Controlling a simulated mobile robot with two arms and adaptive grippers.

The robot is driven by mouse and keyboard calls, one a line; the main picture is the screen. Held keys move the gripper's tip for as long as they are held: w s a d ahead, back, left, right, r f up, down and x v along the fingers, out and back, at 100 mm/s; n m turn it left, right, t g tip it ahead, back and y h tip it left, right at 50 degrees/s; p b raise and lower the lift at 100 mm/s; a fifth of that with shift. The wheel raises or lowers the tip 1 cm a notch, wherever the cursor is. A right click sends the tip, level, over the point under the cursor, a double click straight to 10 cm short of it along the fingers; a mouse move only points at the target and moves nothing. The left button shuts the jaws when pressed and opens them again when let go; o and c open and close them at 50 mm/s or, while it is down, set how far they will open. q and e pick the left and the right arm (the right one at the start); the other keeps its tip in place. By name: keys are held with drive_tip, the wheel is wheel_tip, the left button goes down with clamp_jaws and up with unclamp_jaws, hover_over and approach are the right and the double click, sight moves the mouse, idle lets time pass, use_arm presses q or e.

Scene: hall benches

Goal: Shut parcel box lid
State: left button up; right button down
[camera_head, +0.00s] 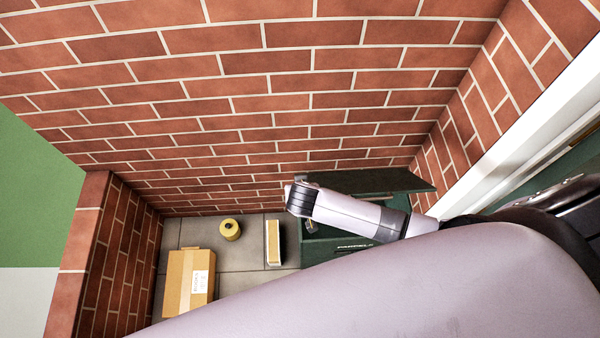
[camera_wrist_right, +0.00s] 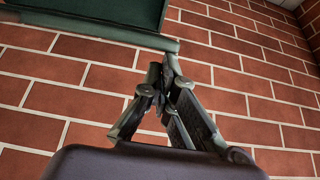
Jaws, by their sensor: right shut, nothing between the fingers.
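The dark green parcel box (camera_head: 345,249) stands on the floor against the brick wall, with pale lettering on its front. Its lid (camera_head: 375,181) is raised and tilted above the box opening. My right arm crosses in front and hides part of both; its gripper is mostly hidden behind the wrist in the head view. In the right wrist view the right gripper (camera_wrist_right: 170,75) is shut and empty. Its fingertips are close to the edge of a dark green panel (camera_wrist_right: 105,27); I cannot tell whether they touch it. My left gripper is not in view.
A cardboard carton (camera_head: 180,283) with a white label, a yellow roll (camera_head: 229,229) and a narrow upright package (camera_head: 273,243) are on the tiled floor left of the box. Brick walls (camera_head: 250,110) close in the back and sides. A white frame (camera_head: 535,120) is at the right.

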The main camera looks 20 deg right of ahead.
use_arm(q)
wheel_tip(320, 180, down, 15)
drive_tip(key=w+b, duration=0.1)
drive_tip(key=b, duration=1.3)
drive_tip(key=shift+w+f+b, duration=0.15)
drive_tip(key=shift+b, duration=0.25)
use_arm(e)
drive_tip(key=s+a+f, duration=0.1)
drive_tip(key=s+f, duration=0.4)
drive_tip(key=f, duration=0.4)
drive_tip(key=s+a+f+t, duration=0.1)
drive_tip(key=s+f, duration=0.4)
drive_tip(key=f, duration=0.5)
drive_tip(key=shift+s+a+f+t+h, duration=0.15)
drive_tip(key=shift+a+f+t+h, duration=0.15)
drive_tip(key=shift+a, duration=0.3)
